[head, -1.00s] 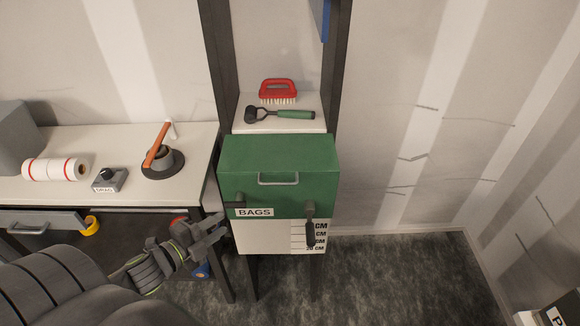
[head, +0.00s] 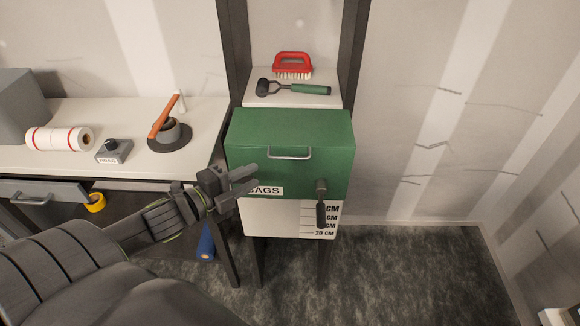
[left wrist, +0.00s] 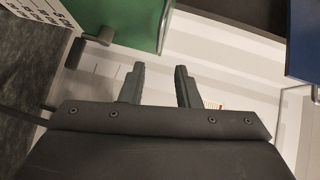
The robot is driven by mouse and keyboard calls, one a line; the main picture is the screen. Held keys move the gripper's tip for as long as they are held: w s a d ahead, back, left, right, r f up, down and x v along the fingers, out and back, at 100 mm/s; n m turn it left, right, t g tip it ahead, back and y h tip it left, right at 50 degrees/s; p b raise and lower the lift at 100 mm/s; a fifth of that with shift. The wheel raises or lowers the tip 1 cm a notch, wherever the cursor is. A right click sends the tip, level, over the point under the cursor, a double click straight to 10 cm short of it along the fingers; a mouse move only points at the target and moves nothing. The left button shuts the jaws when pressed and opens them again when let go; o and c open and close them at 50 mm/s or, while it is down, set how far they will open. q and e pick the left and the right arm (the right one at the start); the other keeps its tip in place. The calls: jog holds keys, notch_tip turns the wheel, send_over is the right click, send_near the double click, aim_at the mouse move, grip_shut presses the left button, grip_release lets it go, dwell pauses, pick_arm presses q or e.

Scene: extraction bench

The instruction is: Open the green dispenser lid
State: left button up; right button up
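The green dispenser lid (head: 290,125) forms the top of a green and white box, marked "BAGS" on its front, and it looks closed. A grey bar handle (head: 290,155) sits on its front edge. A black crank (head: 321,205) hangs at the front right. My left gripper (head: 254,178) is open and empty, in front of the box's left side, below and left of the handle. It hides part of the label; contact cannot be told. In the left wrist view the two fingers (left wrist: 160,80) are apart, with the green box (left wrist: 125,20) at the upper left.
A shelf above the lid holds a red brush (head: 293,64) and a green-handled tool (head: 310,89). A drawer (head: 40,192) juts out.

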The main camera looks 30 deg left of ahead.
aim_at(288, 159)
pick_arm(q)
jog(key=b+x, duration=0.4)
jog(key=x, duration=0.2)
jog(key=shift+w+f, duration=0.15)
jog(key=shift+w, duration=0.05)
jog(key=shift+x, duration=3.25)
grip_shut()
